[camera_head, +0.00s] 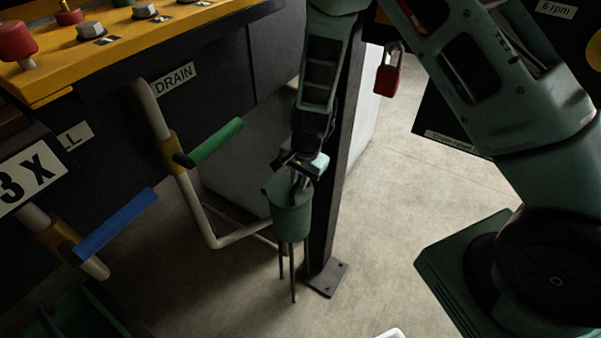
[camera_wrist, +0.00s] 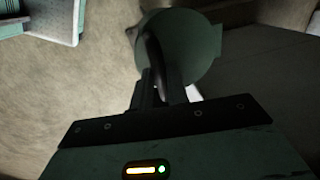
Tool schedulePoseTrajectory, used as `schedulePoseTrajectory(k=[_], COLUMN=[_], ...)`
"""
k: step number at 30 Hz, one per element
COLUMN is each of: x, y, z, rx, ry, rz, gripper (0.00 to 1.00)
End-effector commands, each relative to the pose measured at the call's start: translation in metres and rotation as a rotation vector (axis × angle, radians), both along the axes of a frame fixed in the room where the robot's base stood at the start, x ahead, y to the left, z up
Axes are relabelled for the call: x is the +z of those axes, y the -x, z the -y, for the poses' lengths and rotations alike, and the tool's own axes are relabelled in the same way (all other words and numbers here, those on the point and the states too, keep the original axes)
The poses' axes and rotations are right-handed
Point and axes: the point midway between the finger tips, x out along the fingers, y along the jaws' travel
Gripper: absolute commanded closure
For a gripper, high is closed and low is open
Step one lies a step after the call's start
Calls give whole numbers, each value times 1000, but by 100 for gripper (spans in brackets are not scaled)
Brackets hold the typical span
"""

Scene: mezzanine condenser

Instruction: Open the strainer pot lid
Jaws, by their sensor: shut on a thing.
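The strainer pot (camera_head: 291,215) is a green cylinder on thin legs, standing on the floor at the end of the white drain pipe. Its round green lid (camera_wrist: 192,48) shows in the wrist view, with a dark handle (camera_wrist: 153,60) across its left part. My gripper (camera_head: 299,182) reaches down from above onto the pot top. In the wrist view my gripper (camera_wrist: 162,92) has its fingers close together, shut on the handle. The lid appears level with the pot's top, but the arm hides part of its edge, so I cannot tell whether it is raised.
A dark post (camera_head: 335,170) with a base plate stands right behind the pot. Left are a green lever (camera_head: 216,141), a blue lever (camera_head: 117,224) and the white pipe (camera_head: 205,222). A red padlock (camera_head: 387,77) hangs at upper right. Floor to the right is partly open.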

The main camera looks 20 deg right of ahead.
Motion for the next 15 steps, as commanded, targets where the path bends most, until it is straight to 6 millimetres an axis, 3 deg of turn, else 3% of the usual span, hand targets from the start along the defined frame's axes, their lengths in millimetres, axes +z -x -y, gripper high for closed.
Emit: schedulePoseTrajectory(k=[1,15], x=[11,26], y=[-1,-13], z=[-2,-10], rx=[5,7], ry=[10,104], rz=[-10,-138], gripper=[100,100])
